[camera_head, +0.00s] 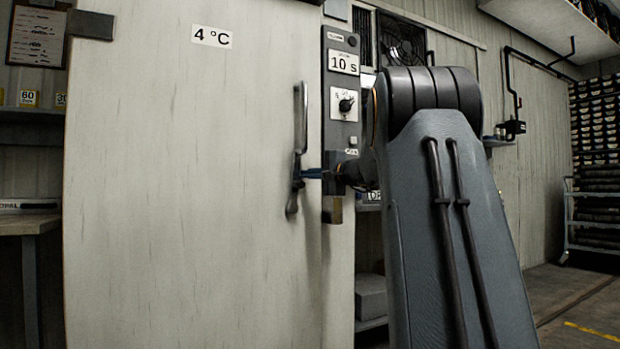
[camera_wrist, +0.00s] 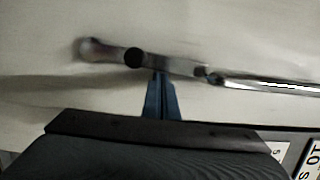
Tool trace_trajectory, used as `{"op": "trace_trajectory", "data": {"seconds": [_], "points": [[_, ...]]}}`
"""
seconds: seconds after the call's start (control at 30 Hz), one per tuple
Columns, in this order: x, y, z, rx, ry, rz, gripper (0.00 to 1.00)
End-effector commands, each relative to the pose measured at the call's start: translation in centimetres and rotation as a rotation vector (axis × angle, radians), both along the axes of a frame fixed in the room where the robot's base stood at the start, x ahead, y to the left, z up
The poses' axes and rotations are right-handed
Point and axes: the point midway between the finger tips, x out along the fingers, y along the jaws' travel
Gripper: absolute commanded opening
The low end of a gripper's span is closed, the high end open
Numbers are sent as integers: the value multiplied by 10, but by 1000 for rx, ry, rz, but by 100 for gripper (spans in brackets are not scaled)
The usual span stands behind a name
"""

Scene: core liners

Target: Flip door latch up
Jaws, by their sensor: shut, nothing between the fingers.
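The white cold-room door (camera_head: 190,180) carries a "4 °C" sign and fills the left half of the head view. A metal latch (camera_head: 293,190) with a vertical handle (camera_head: 300,115) is mounted near its right edge. In the wrist view the latch (camera_wrist: 105,52) lies sideways across the door, with the handle (camera_wrist: 260,84) at right. My gripper (camera_head: 308,173) reaches in from the right. Its blue fingers (camera_wrist: 161,98) are closed together with nothing between them, and their tips are at the latch's edge. I cannot tell whether they touch it.
A grey control panel (camera_head: 341,90) with a "10 s" label and a knob stands right of the door, close to my gripper. A shelf table (camera_head: 30,222) is at left. A rack (camera_head: 595,160) and open floor are at far right.

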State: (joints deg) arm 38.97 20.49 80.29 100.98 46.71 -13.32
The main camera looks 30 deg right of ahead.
Motion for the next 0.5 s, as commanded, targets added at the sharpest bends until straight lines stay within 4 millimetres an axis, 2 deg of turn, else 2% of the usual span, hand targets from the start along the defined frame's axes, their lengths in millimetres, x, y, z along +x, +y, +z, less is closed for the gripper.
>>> {"op": "trace_trajectory", "data": {"seconds": [0.33, 0.5], "points": [[2, 6, 1, -1, -3, 12, 0], [2, 1, 1, -1, -3, 14, 0]]}}
